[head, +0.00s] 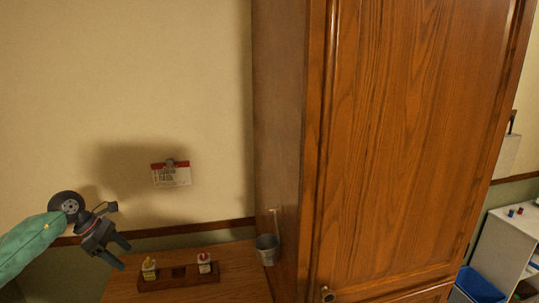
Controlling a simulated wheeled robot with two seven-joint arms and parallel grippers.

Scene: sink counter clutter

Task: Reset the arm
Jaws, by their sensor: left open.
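My left arm comes in from the left edge with a green sleeve. My left gripper (121,255) is at the lower left, pointing down and to the right. Its two dark fingers are apart and nothing shows between them. It appears in front of the wall, near the left end of the wooden counter (235,285). My right gripper is not in view.
A tall wooden cabinet (420,140) fills the right of the middle. A metal bucket (267,250) hangs at its side. A wooden holder (178,281) with two small bottles sits on the counter. A calendar (171,175) hangs on the wall. A blue bin (480,285) stands far right.

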